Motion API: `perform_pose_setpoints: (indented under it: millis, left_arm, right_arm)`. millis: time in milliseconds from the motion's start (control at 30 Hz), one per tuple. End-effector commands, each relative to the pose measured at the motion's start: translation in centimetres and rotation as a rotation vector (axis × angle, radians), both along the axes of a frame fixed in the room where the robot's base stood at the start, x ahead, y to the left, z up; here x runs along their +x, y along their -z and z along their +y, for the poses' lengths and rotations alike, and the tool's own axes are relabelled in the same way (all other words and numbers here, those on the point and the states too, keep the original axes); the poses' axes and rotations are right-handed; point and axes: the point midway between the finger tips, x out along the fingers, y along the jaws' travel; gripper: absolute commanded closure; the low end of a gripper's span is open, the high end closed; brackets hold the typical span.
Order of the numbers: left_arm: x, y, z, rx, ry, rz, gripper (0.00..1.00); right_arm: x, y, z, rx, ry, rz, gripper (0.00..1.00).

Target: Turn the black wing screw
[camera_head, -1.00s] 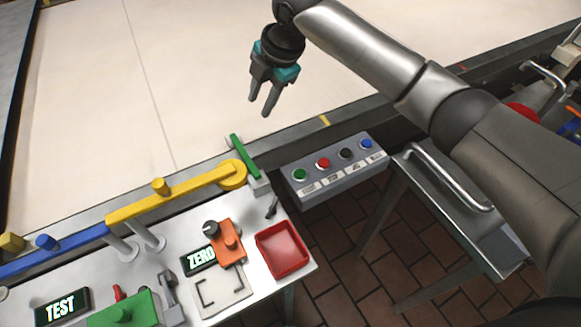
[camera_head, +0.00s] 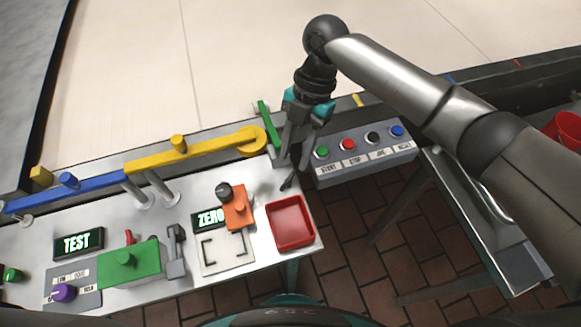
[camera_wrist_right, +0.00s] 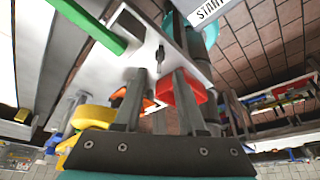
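A small dark piece that looks like the black wing screw (camera_head: 288,184) stands at the right end of the white bench, just behind the red tray (camera_head: 291,222). My right gripper (camera_head: 294,160) points down just above and behind it, with its fingers apart. In the right wrist view the small dark piece (camera_wrist_right: 160,54) shows beyond the gap between the two open fingertips (camera_wrist_right: 160,74), and nothing is held. Whether the fingers touch it I cannot tell. My left gripper is not in view.
A green bar (camera_head: 268,126) and the yellow arm (camera_head: 195,153) lie close left of the right gripper. A grey button box (camera_head: 365,153) is close on its right. An orange device (camera_head: 237,208) with a black knob stands left of the tray.

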Motion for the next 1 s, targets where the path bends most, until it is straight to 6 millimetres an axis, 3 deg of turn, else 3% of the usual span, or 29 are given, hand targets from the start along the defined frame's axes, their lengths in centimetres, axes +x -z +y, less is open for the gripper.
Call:
perform_pose_setpoints:
  millis: [100, 300, 667, 1000]
  left_arm:
    - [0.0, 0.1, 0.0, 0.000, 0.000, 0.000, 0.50]
    - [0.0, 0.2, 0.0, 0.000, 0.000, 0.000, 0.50]
    - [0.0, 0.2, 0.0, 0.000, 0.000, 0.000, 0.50]
    - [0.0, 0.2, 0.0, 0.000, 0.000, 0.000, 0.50]
  right_arm:
    - [-0.8, 2.1, 0.5, 0.000, 0.000, 0.001, 0.60]
    - [-1.4, 4.0, 0.9, 0.000, 0.000, 0.000, 0.60]
    - [-1.5, 4.4, 1.0, 0.000, 0.001, -0.001, 0.60]
    - [-1.5, 4.4, 1.0, 0.000, 0.001, -0.001, 0.97]
